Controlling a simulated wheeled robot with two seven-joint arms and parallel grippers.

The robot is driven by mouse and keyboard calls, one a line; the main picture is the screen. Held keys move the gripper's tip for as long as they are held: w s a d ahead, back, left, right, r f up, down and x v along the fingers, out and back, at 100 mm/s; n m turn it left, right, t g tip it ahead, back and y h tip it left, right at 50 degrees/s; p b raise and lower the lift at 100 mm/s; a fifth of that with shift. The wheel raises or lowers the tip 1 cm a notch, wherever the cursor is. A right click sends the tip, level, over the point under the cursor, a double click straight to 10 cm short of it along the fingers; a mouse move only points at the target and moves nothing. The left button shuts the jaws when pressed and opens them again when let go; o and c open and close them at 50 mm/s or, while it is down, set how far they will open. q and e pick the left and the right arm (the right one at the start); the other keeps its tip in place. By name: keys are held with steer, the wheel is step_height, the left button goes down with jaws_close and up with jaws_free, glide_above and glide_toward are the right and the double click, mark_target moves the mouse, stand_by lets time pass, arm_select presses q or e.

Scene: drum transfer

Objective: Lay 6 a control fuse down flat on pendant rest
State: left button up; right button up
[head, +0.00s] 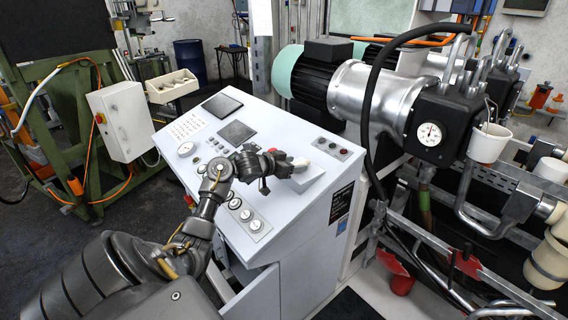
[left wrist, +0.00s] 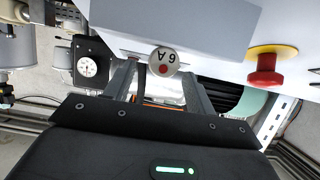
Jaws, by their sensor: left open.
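The 6 A control fuse (left wrist: 163,61) shows in the left wrist view as a round pale end cap with "6 A" and a red dot, facing the camera. It is between the fingertips of my left gripper (left wrist: 160,80), with a gap on each side. My left gripper (head: 286,164) is open over the right part of the console in the head view. A pale block, probably the pendant rest (head: 310,177), lies under the fingertips; its pale face (left wrist: 180,22) fills the top of the left wrist view. The fuse's body is hidden, so its tilt is unclear. My right gripper is out of view.
The sloped console (head: 275,222) carries screens, dials and buttons. A red mushroom button on a yellow collar (left wrist: 266,66) stands beside the block in the left wrist view. A large motor and pump (head: 375,98) with a black hose rise behind and right of the console.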

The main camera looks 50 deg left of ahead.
arm_select(q)
steer(key=b+v, duration=0.1)
steer(key=v, duration=0.8)
steer(key=shift+b, duration=0.4)
